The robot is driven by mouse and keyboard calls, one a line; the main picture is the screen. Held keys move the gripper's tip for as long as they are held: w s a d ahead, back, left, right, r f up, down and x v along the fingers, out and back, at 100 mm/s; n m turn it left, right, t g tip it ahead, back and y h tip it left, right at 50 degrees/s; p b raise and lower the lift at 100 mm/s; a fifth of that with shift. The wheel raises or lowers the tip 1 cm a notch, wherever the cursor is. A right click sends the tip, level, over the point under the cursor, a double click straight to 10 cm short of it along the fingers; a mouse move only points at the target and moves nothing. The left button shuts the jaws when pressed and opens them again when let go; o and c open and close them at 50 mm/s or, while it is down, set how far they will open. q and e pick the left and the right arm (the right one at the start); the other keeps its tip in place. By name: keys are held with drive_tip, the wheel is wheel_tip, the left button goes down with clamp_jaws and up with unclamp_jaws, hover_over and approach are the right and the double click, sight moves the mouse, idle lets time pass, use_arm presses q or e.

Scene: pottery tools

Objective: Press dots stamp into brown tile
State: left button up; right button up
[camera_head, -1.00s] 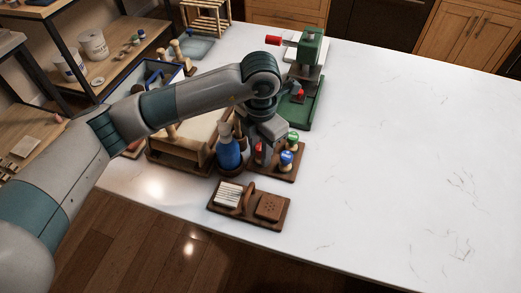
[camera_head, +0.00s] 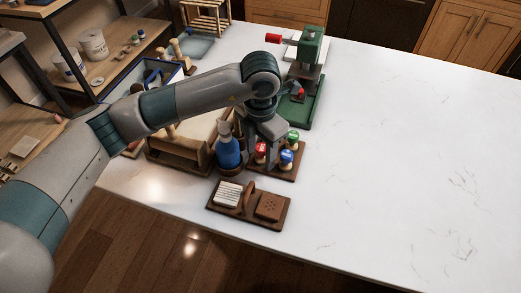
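The brown tile (camera_head: 269,206) lies in the right part of a dark wooden tray (camera_head: 248,220) near the front edge of the table. Several small dark dots show on its top. A red-topped stamp (camera_head: 261,148), a blue-topped stamp (camera_head: 286,156) and a green-topped stamp (camera_head: 292,136) stand in a wooden holder (camera_head: 287,174). I cannot tell from their tops which is the dots stamp. My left gripper (camera_head: 261,152) points down at the holder, its fingers apart on either side of the red-topped stamp. My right gripper is out of view.
A white striped tile (camera_head: 228,194) shares the tray, left of an upright brown handle. A blue bottle (camera_head: 228,152) stands close left of my gripper. A green press (camera_head: 302,100) stands behind. The table's right side is clear.

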use_arm(q)
drive_tip(key=shift+r, duration=0.1)
wheel_tip(320, 180, up, 8)
drive_tip(key=b, duration=0.3)
drive_tip(key=shift+r, duration=0.15)
wheel_tip(320, 180, up, 9)
drive_tip(key=b, duration=0.2)
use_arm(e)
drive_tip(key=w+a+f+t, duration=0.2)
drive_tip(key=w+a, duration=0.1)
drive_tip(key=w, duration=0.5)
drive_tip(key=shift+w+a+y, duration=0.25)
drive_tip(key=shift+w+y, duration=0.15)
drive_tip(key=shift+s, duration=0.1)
